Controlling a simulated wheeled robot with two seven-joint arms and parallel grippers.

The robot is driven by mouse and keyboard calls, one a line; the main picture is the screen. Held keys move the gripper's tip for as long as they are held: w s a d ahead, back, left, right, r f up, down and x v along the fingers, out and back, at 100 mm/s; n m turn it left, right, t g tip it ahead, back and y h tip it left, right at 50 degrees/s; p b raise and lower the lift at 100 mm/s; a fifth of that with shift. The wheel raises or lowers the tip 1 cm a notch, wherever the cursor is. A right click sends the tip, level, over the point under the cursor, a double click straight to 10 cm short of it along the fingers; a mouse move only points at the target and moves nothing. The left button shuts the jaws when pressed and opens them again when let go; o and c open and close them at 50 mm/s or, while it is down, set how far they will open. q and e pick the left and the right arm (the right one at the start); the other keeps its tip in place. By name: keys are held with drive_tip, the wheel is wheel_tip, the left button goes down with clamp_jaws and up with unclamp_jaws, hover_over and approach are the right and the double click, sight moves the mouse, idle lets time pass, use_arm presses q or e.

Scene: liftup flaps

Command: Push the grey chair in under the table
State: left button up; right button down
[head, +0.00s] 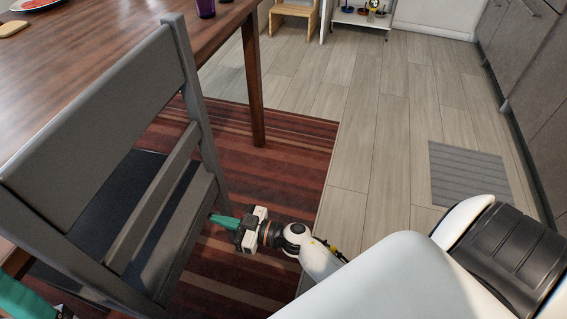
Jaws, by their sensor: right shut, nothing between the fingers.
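The grey chair (110,125) stands at the left with its slatted back toward me and its dark seat (125,190) beyond the back. The wooden table (110,45) is on the chair's far side, and the chair back hides part of it. My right gripper (214,219) is shut and empty, its teal fingertips at the lower right post of the chair back; I cannot tell whether they touch. A teal part of my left gripper (20,301) shows at the bottom left corner, near the chair's lower left side, mostly cut off.
A striped red rug (285,150) lies under the chair and table. A table leg (252,85) stands right of the chair. A purple cup (205,8) is on the table. Wooden floor is open to the right, with a grey mat (468,175) and cabinets (535,60) along the edge.

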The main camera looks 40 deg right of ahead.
use_arm(q)
drive_tip(key=w+d+f+g+y+p, duration=0.1)
drive_tip(key=w+f+g, duration=0.1)
drive_tip(key=w+g, duration=0.3)
drive_tip(key=shift+w+d+f+m+p, duration=0.25)
drive_tip(key=shift+w+d+m+p, duration=0.1)
drive_tip(key=shift+w, duration=0.5)
use_arm(e)
drive_tip(key=v, duration=0.7)
use_arm(q)
drive_tip(key=shift+f+g, duration=0.1)
drive_tip(key=shift+g, duration=0.2)
use_arm(e)
drive_tip(key=shift+d+r, duration=0.1)
